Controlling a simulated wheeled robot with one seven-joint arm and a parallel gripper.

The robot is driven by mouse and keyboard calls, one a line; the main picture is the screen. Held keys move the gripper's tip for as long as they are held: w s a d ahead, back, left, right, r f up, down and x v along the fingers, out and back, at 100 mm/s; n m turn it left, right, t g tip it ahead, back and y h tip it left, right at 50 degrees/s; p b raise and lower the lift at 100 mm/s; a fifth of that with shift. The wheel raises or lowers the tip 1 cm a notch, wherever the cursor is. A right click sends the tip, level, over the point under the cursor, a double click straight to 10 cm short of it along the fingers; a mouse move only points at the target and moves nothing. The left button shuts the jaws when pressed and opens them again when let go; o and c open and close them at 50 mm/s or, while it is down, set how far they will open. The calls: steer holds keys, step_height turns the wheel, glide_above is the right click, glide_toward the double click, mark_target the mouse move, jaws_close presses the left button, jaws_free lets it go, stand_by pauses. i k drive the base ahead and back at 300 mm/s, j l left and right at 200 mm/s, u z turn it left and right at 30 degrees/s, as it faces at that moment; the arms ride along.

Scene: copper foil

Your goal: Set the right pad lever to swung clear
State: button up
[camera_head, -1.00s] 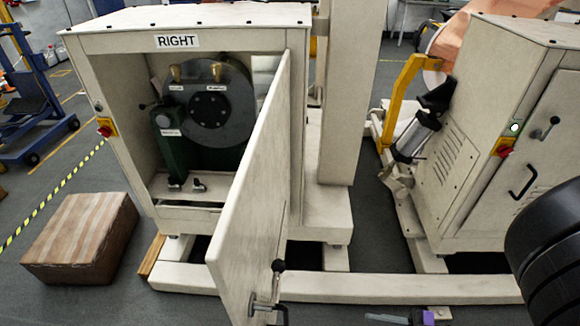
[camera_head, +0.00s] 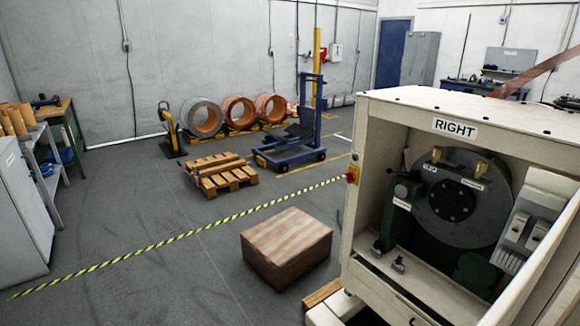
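The cabinet marked RIGHT (camera_head: 455,128) stands at the right of the head view with its front open. Inside is a dark round disc unit (camera_head: 455,200) with two brass fittings on top and small labels too small to read surely. A green housing with a grey knob (camera_head: 403,190) sits left of the disc. Small metal clamps or levers (camera_head: 398,265) lie at the cabinet floor. I cannot tell which part is the pad lever or how it is set. The cabinet door (camera_head: 540,270) is swung open at the lower right edge. My gripper is not in view.
A brown striped box (camera_head: 287,248) sits on the floor left of the cabinet. A yellow-black floor line (camera_head: 180,240) crosses the room. A pallet (camera_head: 222,175), a blue lift cart (camera_head: 290,145) and copper coils (camera_head: 238,113) stand behind.

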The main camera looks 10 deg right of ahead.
mark_target(389, 170)
steer(key=z, duration=0.75)
steer(key=k+j, duration=0.15)
steer(key=j, duration=0.2)
steer(key=k+j, duration=0.15)
steer(key=j, duration=0.2)
steer(key=j+z, duration=0.15)
steer(key=j, duration=0.35)
steer(key=k+j+z, duration=0.15)
steer(key=j, duration=0.3)
steer(key=j+z, duration=0.15)
steer(key=j, duration=0.3)
steer(key=i+j+z, duration=0.1)
steer(key=j, duration=0.25)
steer(key=i+j+z, duration=0.1)
steer(key=j, duration=0.25)
steer(key=i+j+z, duration=0.25)
steer(key=j, duration=0.5)
steer(key=i+j+z, duration=0.1)
steer(key=j, duration=0.3)
steer(key=i+j+z, duration=0.25)
steer(key=i+j, duration=0.25)
steer(key=i, duration=0.3)
steer(key=i+j+z, duration=0.2)
steer(key=i+j, duration=0.5)
